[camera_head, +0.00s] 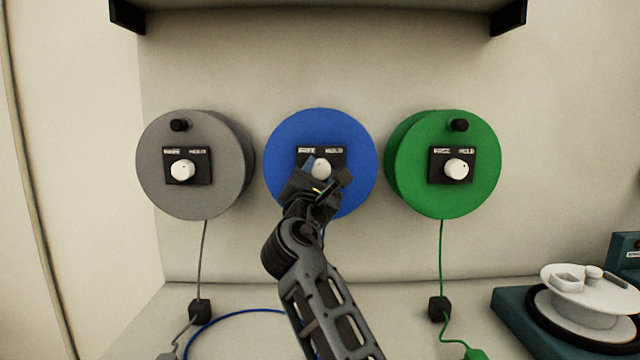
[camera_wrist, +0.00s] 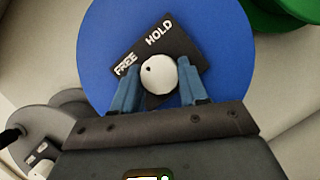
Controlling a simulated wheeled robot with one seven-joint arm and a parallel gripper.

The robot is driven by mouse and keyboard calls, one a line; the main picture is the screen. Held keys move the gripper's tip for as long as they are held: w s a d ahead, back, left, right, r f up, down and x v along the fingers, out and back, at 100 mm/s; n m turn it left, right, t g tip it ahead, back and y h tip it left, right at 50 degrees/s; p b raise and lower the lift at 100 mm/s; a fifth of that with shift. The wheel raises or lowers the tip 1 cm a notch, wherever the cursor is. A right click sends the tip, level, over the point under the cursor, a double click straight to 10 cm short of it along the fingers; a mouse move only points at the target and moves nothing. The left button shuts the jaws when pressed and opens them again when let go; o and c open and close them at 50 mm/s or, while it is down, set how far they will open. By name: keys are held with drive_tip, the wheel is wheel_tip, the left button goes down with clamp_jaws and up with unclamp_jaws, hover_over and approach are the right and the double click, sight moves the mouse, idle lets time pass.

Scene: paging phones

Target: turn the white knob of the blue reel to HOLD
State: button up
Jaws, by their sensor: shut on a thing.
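The blue reel (camera_head: 285,165) is mounted on the wall between two other reels. It also fills the upper part of the wrist view (camera_wrist: 105,30). Its white knob (camera_head: 321,168) sits on a black plate (camera_wrist: 178,38) lettered FREE and HOLD. In the wrist view the dark dot on the white knob (camera_wrist: 165,72) lies on the side toward FREE. My gripper (camera_head: 322,180) is at the knob, with its blue fingers (camera_wrist: 160,82) on either side, shut on it. My gripper and arm hide the lower part of the reel in the head view.
A grey reel (camera_head: 150,165) hangs on the left and a green reel (camera_head: 485,165) on the right, each with its own white knob. A shelf (camera_head: 320,15) is above. Cords hang to the counter. A teal device with a white top (camera_head: 590,290) stands at right.

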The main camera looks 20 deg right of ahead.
drive_tip(key=m+g, duration=0.1)
drive_tip(key=m, duration=0.2)
drive_tip(key=m+g+h, duration=0.1)
drive_tip(key=m, duration=0.3)
drive_tip(key=shift+a+r+g, duration=0.1)
drive_tip(key=shift+r+g, duration=0.1)
drive_tip(key=shift+g, duration=0.1)
drive_tip(key=m+g, duration=0.1)
drive_tip(key=m, duration=0.2)
drive_tip(key=m+g+p, duration=0.1)
drive_tip(key=m, duration=0.2)
drive_tip(key=shift+r+g, duration=0.1)
drive_tip(key=shift+g, duration=0.2)
drive_tip(key=shift+m, duration=0.3)
drive_tip(key=o, duration=1.1)
drive_tip(key=shift+c, duration=0.2)
drive_tip(key=v, duration=0.7)
drive_tip(key=shift+s+a, duration=0.25)
